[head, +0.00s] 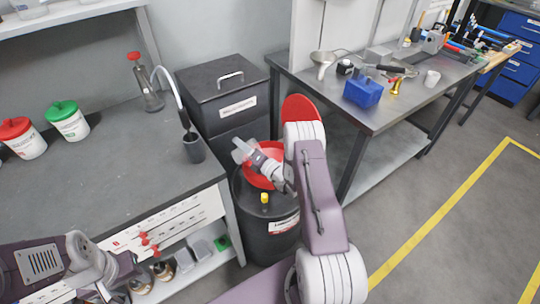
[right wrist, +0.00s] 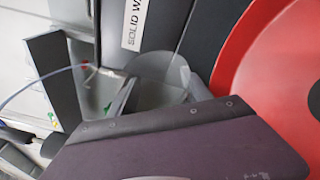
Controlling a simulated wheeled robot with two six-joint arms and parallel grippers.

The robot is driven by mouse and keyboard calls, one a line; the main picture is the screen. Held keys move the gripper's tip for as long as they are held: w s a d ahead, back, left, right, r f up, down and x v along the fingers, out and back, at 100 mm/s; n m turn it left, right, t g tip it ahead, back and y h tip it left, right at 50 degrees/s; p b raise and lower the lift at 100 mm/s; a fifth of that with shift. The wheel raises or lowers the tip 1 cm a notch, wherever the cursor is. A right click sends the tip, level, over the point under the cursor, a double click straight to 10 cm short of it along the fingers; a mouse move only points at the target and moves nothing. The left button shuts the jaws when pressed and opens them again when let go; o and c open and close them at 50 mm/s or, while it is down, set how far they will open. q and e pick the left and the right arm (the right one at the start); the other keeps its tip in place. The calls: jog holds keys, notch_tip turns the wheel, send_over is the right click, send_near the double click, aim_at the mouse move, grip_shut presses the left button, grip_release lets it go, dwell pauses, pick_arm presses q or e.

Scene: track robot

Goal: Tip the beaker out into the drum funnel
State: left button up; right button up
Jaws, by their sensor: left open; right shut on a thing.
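The red drum funnel (head: 252,176) sits on top of a dark drum (head: 270,231), with its round red lid (head: 299,112) raised behind it; red also fills the right of the right wrist view (right wrist: 283,75). My right gripper (head: 245,152) is shut on the clear beaker (right wrist: 162,87), above the funnel's left side. My arm hides part of the funnel. The beaker looks tilted in the right wrist view, but its contents cannot be made out. My left gripper (head: 118,272) is open and empty at the lower left, in front of the bench.
The grey bench (head: 100,185) on the left holds a dark cup (head: 193,148), a red-capped bottle (head: 147,92) and lidded tubs (head: 68,120). A dark waste bin (head: 228,88) stands behind the drum. A steel table (head: 375,118) with a blue box (head: 363,92) is at right.

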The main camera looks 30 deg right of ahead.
aim_at(234, 153)
jog(key=shift+s+f, duration=0.1)
jog(key=shift+f, duration=0.05)
jog(key=shift+r+n+g+h+p, duration=0.3)
jog(key=shift+r+n+g+p, duration=0.25)
jog(key=shift+n+p, duration=0.45)
jog(key=shift+a+f+n+g+h+p, duration=0.1)
jog(key=shift+f+n+g+h+p, duration=0.25)
jog(key=shift+f+n, duration=0.15)
jog(key=a+n+p, duration=0.1)
jog(key=a+r+n+g+h+p, duration=0.1)
jog(key=shift+w+r+n+p, duration=0.1)
jog(key=shift+w+n+p, duration=0.2)
jog(key=shift+w, duration=0.05)
jog(key=shift+w+a+f+n+g+h+b, duration=0.15)
jog(key=shift+a+f+n+g+h+b, duration=0.1)
jog(key=shift+f+n+h+b, duration=0.25)
jog(key=shift+w+a+f+n+g+h+b, duration=0.15)
jog(key=shift+a+f+n+g+b, duration=0.15)
jog(key=shift+f+b, duration=0.25)
jog(key=a+n+h+b, duration=0.1)
jog(key=b, duration=2.4)
jog(key=shift+f+n+g, duration=0.15)
jog(key=shift+n+g, duration=0.15)
jog(key=shift+g, duration=0.05)
jog(key=shift+a+b, duration=0.1)
jog(key=shift+b, duration=0.7)
jog(key=shift+r, duration=0.3)
